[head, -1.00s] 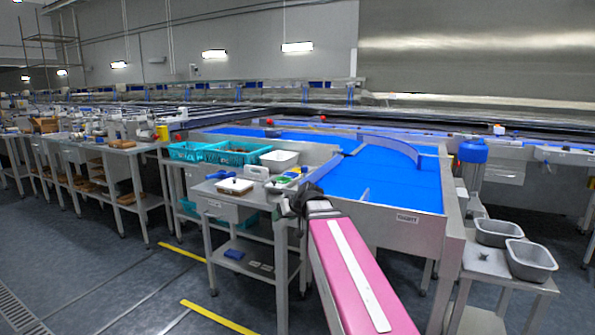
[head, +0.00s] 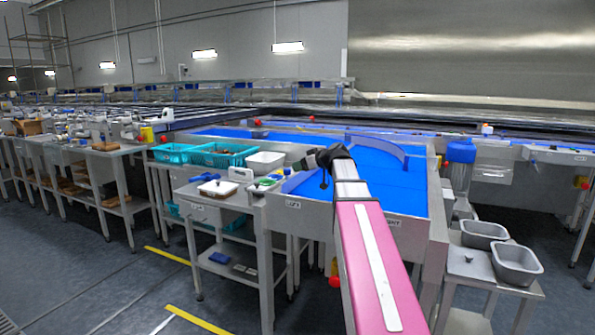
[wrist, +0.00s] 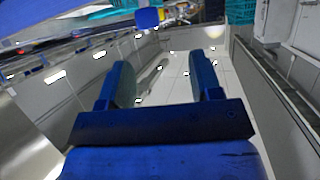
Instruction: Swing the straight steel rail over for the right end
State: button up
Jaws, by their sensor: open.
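My gripper (head: 324,162) is a dark shape over the blue sorting belt (head: 408,190) in the head view, at the end of my pink arm. In the wrist view its two blue fingers (wrist: 158,80) stand apart with nothing between them.
A side table (head: 215,188) with a white tray stands left of the belt, with teal crates (head: 222,154) and a white bin (head: 265,162) behind. Two grey metal tubs (head: 517,262) sit on a stand at right. A blue motor (head: 461,152) stands at the belt's right.

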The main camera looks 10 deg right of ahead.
aim_at(287, 170)
jog(key=x, duration=0.3)
jog(key=d+x, duration=0.1)
jog(key=x, duration=0.3)
jog(key=w+x, duration=0.1)
jog(key=x, duration=0.2)
jog(key=shift+w+d+f, duration=0.1)
jog(key=shift+f, duration=0.2)
